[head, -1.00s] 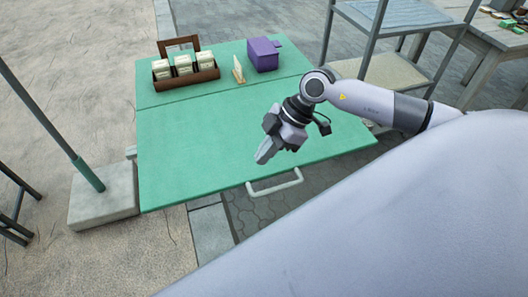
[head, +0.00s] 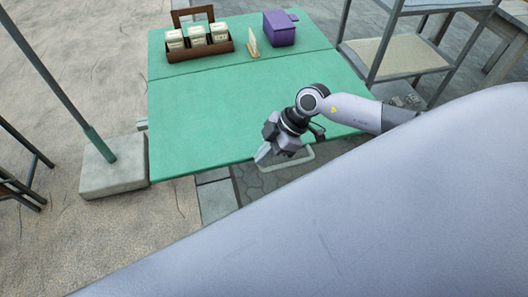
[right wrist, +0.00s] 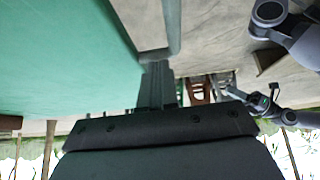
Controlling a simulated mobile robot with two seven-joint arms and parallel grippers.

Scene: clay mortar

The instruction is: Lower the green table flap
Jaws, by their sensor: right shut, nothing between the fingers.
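The green table flap (head: 215,125) is the near part of the green tabletop, level with the far part (head: 235,54) across a seam. A pale U-shaped handle (head: 300,161) sticks out from its front edge, partly hidden by my right gripper (head: 264,157). That gripper is shut and empty, with its fingertips at the handle's left side; contact cannot be told. In the right wrist view, the shut fingers (right wrist: 157,88) are by a grey bar (right wrist: 172,25) that looks like the handle, beside the green flap (right wrist: 60,50). What seems my left arm (right wrist: 290,30) shows there; its jaws are unclear.
On the far part stand a brown caddy (head: 200,50) with white containers, a purple box (head: 280,30) and a small pale upright item (head: 253,40). A pole base (head: 112,168) stands left, a shelf rack (head: 398,55) right. Paving before the flap is open.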

